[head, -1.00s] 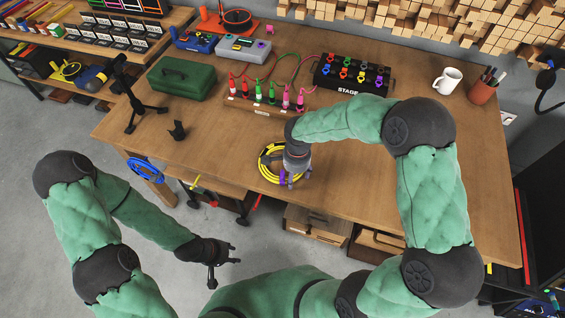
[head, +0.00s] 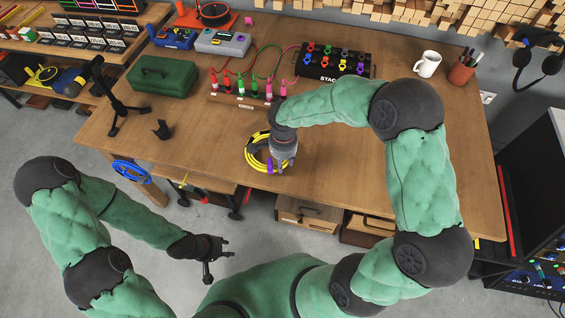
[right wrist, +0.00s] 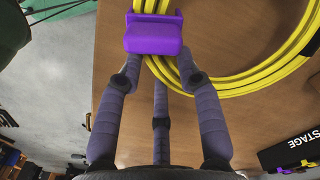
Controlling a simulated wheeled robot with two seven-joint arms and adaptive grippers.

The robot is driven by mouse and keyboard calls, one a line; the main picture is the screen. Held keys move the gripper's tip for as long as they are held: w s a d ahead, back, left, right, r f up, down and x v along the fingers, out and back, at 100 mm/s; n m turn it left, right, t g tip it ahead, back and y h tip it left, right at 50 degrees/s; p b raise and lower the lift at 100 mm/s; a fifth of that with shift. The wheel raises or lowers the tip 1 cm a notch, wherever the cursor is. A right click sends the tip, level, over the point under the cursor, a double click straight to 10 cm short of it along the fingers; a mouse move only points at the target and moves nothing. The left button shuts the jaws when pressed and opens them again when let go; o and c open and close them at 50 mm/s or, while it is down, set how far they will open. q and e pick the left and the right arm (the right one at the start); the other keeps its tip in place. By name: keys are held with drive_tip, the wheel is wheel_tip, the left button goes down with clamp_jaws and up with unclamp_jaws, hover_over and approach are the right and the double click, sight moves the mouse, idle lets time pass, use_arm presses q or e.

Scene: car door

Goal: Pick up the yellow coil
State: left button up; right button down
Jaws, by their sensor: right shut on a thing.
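The yellow coil (head: 256,158) lies on the wooden table near its front edge in the head view. In the right wrist view the yellow coil (right wrist: 250,80) has a purple clip (right wrist: 153,36) around its strands. My right gripper (head: 283,166) is over the front right part of the coil. In the right wrist view its fingers (right wrist: 160,75) are shut on the coil's strands just beside the purple clip. My left gripper (head: 224,250) hangs empty in front of the table, low over the floor, with its fingers apart.
A row of coloured plugs (head: 240,95) in a wooden holder stands behind the coil, with a black STAGE box (head: 335,60) beyond. A green case (head: 163,76) and a black stand (head: 103,95) are on the left. A blue coil (head: 130,170) hangs at the table's left front.

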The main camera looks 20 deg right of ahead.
drive_tip(key=s+a+r+p, duration=0.3)
drive_tip(key=s+r+p, duration=0.1)
drive_tip(key=s+r, duration=0.6)
drive_tip(key=s, duration=0.3)
drive_tip(key=shift+s+r, duration=0.2)
drive_tip(key=shift+s, duration=0.15)
